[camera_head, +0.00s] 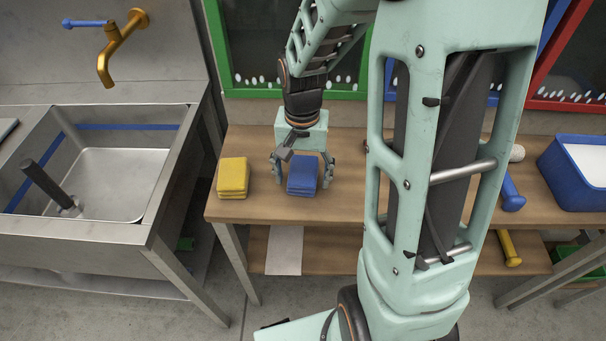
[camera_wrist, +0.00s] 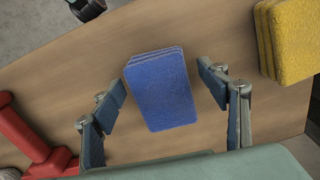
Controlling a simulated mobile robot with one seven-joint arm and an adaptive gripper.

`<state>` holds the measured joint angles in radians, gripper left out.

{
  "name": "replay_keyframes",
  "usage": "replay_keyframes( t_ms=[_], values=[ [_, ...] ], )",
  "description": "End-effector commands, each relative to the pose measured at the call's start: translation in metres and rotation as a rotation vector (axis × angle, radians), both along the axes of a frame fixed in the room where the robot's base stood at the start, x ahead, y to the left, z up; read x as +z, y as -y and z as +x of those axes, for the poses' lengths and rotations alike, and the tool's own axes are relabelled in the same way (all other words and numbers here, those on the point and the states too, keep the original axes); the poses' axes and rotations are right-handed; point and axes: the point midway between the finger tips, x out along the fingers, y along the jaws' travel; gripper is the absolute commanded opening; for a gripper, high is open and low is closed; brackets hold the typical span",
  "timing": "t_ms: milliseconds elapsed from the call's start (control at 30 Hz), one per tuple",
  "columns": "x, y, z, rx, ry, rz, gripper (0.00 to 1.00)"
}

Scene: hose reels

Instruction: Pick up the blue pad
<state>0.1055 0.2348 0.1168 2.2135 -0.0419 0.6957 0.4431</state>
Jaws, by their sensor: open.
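The blue pad (camera_head: 303,174) is a stack of thin blue layers on the wooden table, near its front edge. In the wrist view the blue pad (camera_wrist: 161,90) lies slightly tilted, between the two fingers. My gripper (camera_head: 303,170) is above the table with one finger on each side of the pad. In the wrist view my gripper (camera_wrist: 160,92) is open, with a gap of bare table visible between each finger and the pad. It holds nothing. I cannot tell exactly how high the fingertips are above the table.
A yellow pad stack (camera_head: 232,177) sits just left of the blue pad. A red object (camera_wrist: 40,145) lies on the other side in the wrist view. A metal sink (camera_head: 112,180) stands at the left. A blue bin (camera_head: 577,172) and a blue-handled tool (camera_head: 512,194) are at the right.

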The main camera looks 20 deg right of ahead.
Motion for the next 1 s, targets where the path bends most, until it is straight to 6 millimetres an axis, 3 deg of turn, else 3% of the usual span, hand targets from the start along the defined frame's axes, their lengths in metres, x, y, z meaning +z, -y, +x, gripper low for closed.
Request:
replay_keyframes(
  t_ms=[200, 600, 1000],
  values=[
    [-0.0001, 0.0001, 0.0002, 0.0, 0.001, 0.0, 0.67],
    [0.0001, 0.0002, 0.0002, 0.0, 0.001, 0.0, 0.23],
    [0.006, 0.0006, 0.0013, 0.0, 0.001, 0.0, 0.23]
  ],
)
